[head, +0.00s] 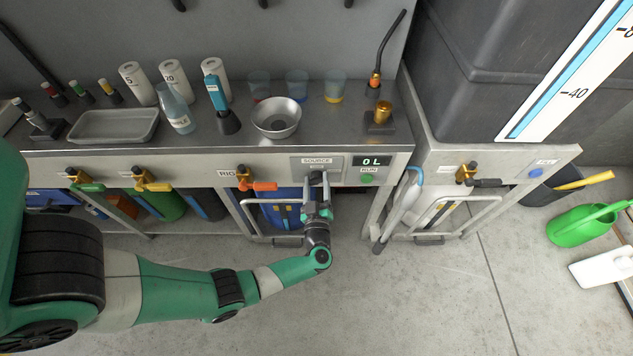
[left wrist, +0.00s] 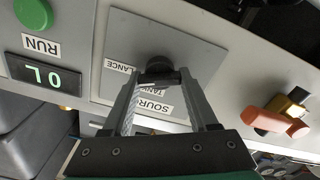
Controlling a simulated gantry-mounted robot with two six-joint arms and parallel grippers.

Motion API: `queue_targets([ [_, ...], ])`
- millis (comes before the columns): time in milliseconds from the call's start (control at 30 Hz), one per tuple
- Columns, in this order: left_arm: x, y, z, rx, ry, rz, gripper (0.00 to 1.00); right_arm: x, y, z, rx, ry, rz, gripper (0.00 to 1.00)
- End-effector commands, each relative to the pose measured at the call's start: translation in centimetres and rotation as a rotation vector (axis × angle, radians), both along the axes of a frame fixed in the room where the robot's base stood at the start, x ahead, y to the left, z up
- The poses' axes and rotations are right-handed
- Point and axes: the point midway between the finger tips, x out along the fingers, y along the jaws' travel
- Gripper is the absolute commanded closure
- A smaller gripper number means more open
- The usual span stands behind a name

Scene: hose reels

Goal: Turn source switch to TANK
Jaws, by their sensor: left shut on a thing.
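The source switch is a black knob (head: 317,176) on a grey panel (head: 302,162) labelled SOURCE, set in the bench front. In the left wrist view the knob (left wrist: 159,66) sits between the fingertips of my left gripper (left wrist: 159,77), which is shut on it. In the head view my left gripper (head: 318,188) reaches up to the panel from below. The words TANK and part of a word ending in LANCE show beside the knob, partly covered by knob and fingers. I cannot tell clearly which way its pointer faces. My right gripper is not in view.
A display reading 0 L (head: 371,162) and a green RUN button (head: 367,179) are right of the panel. A brass tap with an orange handle (head: 263,186) is to its left. A metal bowl (head: 277,118) stands on the bench above. The floor in front is clear.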

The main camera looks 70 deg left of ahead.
Motion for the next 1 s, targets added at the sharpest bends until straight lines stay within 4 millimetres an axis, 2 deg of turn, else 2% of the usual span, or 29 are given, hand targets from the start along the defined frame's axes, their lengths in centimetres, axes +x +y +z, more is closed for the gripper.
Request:
queue_targets([
  [267,-0.1,0.0,-0.1,-0.072,-0.180,0.000,0.96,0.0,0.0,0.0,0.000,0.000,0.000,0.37],
  [1000,-0.2,0.1,-0.3,-0.327,-0.821,-0.001,0.96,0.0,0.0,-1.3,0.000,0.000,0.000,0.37],
])
